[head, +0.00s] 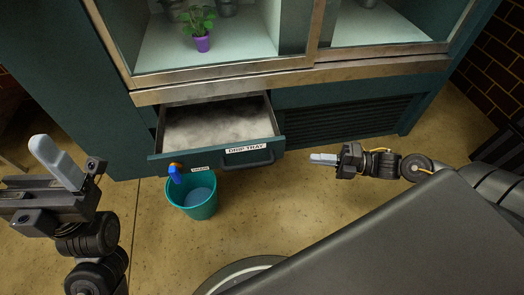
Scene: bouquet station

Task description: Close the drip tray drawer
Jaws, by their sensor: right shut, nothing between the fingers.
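The drip tray drawer (219,149) sticks out open from the lower left of a dark green cabinet. Its front carries a "DRIP TRAY" label and a dark handle (247,159). A greyish, cloudy surface fills its inside. My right gripper (313,158) is shut and empty, to the right of the drawer front and apart from it, pointing left. My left gripper (42,146) is at the far left, pointing up and away from the drawer. Its fingers overlap from this side, so I cannot tell whether it is open.
A teal bucket (203,211) with bluish contents stands on the floor beneath a blue-handled drain tap (174,174) at the drawer's left front. A glass display case above holds a plant in a purple pot (202,43). A vent grille (345,119) lies right of the drawer.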

